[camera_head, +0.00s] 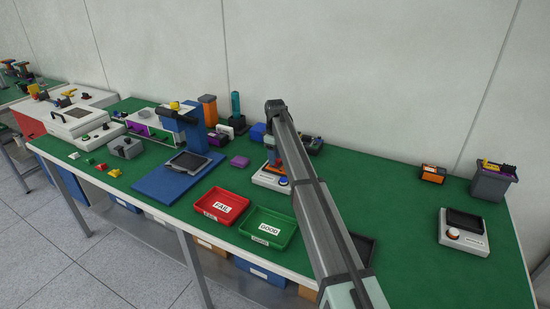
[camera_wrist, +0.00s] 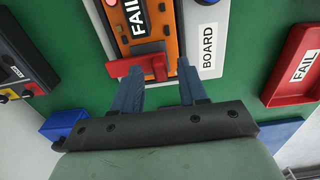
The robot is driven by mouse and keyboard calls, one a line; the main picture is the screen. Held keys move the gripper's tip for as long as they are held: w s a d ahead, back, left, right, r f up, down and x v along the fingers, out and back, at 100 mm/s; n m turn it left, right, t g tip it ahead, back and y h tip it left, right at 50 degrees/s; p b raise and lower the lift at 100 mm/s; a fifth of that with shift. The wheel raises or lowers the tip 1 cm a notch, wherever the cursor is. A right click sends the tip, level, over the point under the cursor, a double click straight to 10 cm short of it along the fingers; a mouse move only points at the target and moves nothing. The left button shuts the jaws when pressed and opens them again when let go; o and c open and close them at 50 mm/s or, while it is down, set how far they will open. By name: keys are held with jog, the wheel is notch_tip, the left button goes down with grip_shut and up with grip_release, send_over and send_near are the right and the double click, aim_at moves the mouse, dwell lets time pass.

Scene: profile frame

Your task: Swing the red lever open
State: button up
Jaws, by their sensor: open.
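The red lever (camera_wrist: 135,65) is in the wrist view. It lies crosswise over the near end of an orange board (camera_wrist: 174,48) with a FAIL label, on a white fixture marked BOARD (camera_wrist: 209,50). My gripper (camera_wrist: 160,72) is open, with its two blue fingers pointing at the lever. The lever's right end shows between the fingertips, and the left fingertip is close below its bar. I cannot tell whether either finger touches it. In the head view the fixture (camera_head: 266,179) is partly hidden behind my arm, and I cannot make out the lever there.
A red FAIL tray (camera_head: 222,204) and a green GOOD tray (camera_head: 268,230) lie at the front edge of the green table. A blue stand (camera_head: 183,172) is to their left. A dark device with buttons (camera_wrist: 20,68) is left of the fixture in the wrist view.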

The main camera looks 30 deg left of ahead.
jog(key=shift+f, duration=0.4)
grip_shut()
dwell(0.5)
